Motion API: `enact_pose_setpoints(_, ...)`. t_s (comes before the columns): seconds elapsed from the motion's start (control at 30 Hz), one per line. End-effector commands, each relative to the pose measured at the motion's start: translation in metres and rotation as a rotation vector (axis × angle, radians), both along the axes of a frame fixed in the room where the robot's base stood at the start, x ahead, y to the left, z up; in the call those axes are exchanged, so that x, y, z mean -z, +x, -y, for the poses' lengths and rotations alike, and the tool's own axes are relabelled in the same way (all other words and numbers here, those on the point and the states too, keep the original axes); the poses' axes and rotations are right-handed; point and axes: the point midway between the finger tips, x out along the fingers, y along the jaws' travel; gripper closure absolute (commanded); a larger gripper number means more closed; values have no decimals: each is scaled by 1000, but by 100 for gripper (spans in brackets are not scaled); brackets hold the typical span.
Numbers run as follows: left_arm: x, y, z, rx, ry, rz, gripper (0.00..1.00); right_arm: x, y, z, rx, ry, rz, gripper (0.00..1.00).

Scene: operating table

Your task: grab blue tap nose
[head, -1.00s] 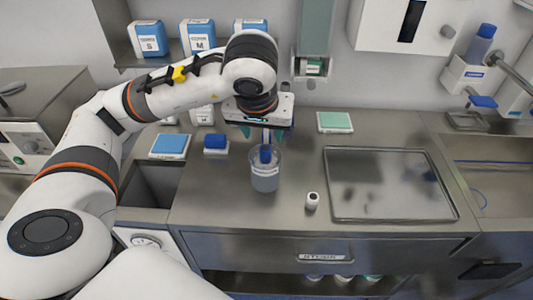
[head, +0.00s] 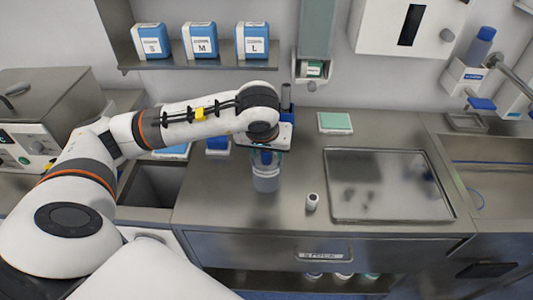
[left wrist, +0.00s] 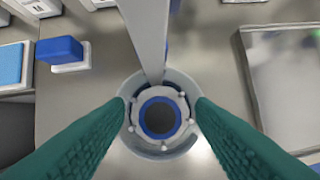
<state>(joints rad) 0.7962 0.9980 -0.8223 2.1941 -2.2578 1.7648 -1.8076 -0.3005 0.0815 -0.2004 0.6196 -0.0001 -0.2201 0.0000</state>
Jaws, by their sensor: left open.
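A blue cylindrical piece (head: 266,158), which may be the blue tap nose, stands in a clear beaker (head: 266,181) on the steel counter. In the left wrist view it shows as a blue ring (left wrist: 145,128) around a dark round centre, inside the beaker's rim. My left gripper (left wrist: 160,108) is open, with its green fingers on either side of the ring near the rim. I cannot tell whether they touch anything. In the head view my wrist is right above the beaker and hides part of its top. My right gripper is not in view.
A small white bottle (head: 312,201) stands right of the beaker, and a steel tray (head: 440,214) lies further right. A blue-topped block (head: 217,142) is behind left. A tap with a blue lever (head: 482,104) is at the far right. The counter front is clear.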

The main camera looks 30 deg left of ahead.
Motion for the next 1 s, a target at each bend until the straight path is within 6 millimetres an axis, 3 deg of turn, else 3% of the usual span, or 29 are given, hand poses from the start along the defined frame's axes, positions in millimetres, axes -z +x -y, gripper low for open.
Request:
enact_pose_setpoints(0.07,0,0,0,0,0,0,53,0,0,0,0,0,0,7)
enact_pose_setpoints(0.33,0,0,0,0,0,-1,97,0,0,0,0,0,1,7)
enact_pose_setpoints(0.73,-7,0,0,-1,-1,1,100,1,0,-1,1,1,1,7)
enact_pose_setpoints(0.87,-22,1,0,0,-1,4,100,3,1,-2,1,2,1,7)
enact_pose_setpoints(1.0,-51,2,0,0,-1,8,100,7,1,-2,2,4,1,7)
